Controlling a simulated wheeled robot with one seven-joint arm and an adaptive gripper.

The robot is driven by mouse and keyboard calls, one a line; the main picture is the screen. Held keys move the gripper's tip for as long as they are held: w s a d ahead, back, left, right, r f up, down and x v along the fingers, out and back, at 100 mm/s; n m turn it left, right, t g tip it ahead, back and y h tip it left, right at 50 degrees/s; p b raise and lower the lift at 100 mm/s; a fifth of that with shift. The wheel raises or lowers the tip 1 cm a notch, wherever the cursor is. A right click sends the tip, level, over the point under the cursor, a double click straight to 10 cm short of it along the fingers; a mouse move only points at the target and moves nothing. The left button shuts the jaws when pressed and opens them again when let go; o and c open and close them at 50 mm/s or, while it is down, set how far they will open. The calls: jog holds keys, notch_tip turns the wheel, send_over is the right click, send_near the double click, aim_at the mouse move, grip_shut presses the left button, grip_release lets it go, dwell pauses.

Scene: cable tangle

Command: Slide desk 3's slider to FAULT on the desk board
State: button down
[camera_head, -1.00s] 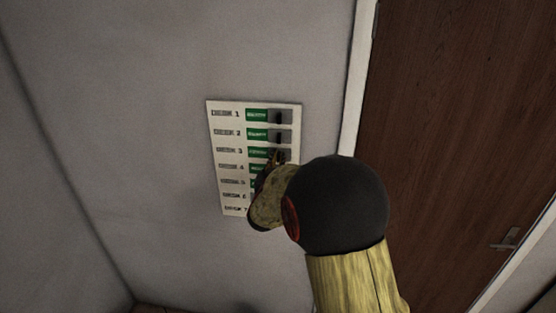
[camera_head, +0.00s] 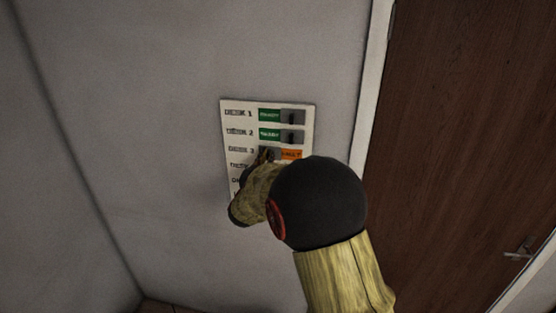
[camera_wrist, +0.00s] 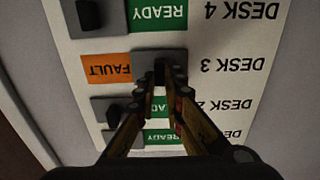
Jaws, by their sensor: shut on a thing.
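The desk board (camera_head: 232,142) is a white panel on the grey wall, with a row for each desk. In the wrist view the board (camera_wrist: 215,58) shows upside down. The desk 3 row shows an orange FAULT label (camera_wrist: 105,68), also visible in the head view (camera_head: 292,154). The grey desk 3 slider (camera_wrist: 146,57) sits beside that label, on the DESK 3 text side, and covers the place where other rows show green READY. My gripper (camera_wrist: 160,76) is shut on the slider's knob. In the head view my arm hides the lower rows.
The desk 2 slider (camera_head: 292,136) and desk 1 slider (camera_head: 292,116) sit at the right of their rows, with green READY labels showing. The desk 4 slider (camera_wrist: 90,14) also leaves READY showing. A brown door (camera_head: 455,130) with a white frame stands to the right.

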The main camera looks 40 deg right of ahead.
jog(key=shift+a+r, duration=0.1)
jog(key=c, duration=1.9)
grip_release()
jog(key=shift+w, duration=0.15)
jog(key=shift+a, duration=0.1)
jog(key=v, duration=1.2)
